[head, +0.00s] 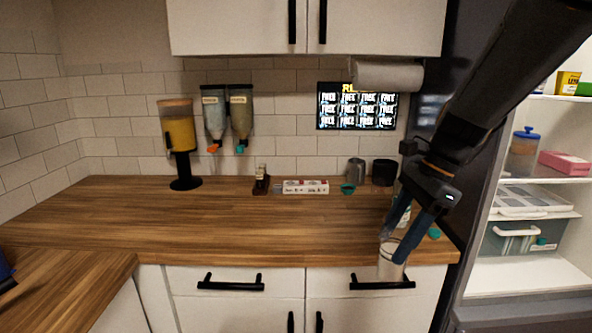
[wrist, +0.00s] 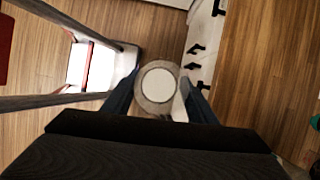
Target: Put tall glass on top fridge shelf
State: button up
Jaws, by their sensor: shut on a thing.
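The tall glass (head: 391,262) is clear with pale contents or a pale base. My gripper (head: 394,243) is shut on it near its rim. The glass is held upright or nearly so in front of the counter's front edge, before the right-hand drawer. In the wrist view the glass (wrist: 158,88) is seen from above as a round rim between the two fingers (wrist: 158,92). The open fridge stands at the right. Its top visible shelf (head: 560,98) holds a yellow tub and a green item. My arm hides part of the fridge's left side.
A lower shelf (head: 550,180) holds a blue-lidded jar (head: 523,152) and a pink box (head: 566,163). A clear drawer (head: 520,238) sits below. The wooden counter (head: 230,220) is mostly clear, with a metal cup (head: 356,170) and black cup (head: 384,172) at its back.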

jog(key=w+f+n+g+h, duration=0.2)
jog(key=f+n, duration=0.6)
jog(key=f, duration=0.7)
jog(key=w+f+n+g+h, duration=0.2)
jog(key=f+n, duration=0.7)
jog(key=f, duration=0.7)
jog(key=shift+a+h, duration=0.25)
jog(key=shift+h, duration=0.05)
